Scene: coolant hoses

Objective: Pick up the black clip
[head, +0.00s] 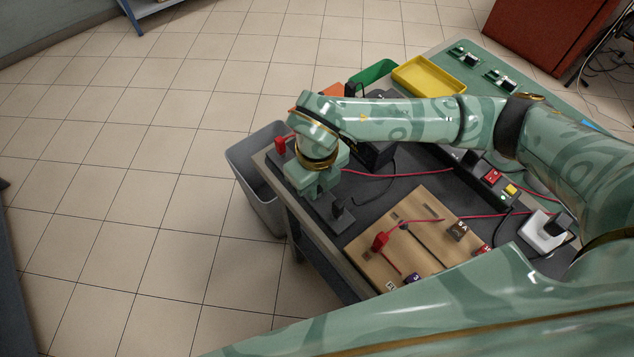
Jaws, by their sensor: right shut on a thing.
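My right gripper (320,190) points down over a dark grey block at the near left corner of the workbench. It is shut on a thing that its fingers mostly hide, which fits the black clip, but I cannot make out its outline. A small black upright piece (338,207) stands on the block just right of the fingers. I cannot tell whether it is part of the clip. A red clip (380,241) with a red cable lies on the wooden board (430,205). My left gripper is not in view.
A red upright piece (281,146) stands at the block's far end. A grey bin (262,180) stands beside the bench. A yellow tray (428,78) and green bin (373,74) are at the back. Red and black cables cross the dark mat. The tiled floor at left is clear.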

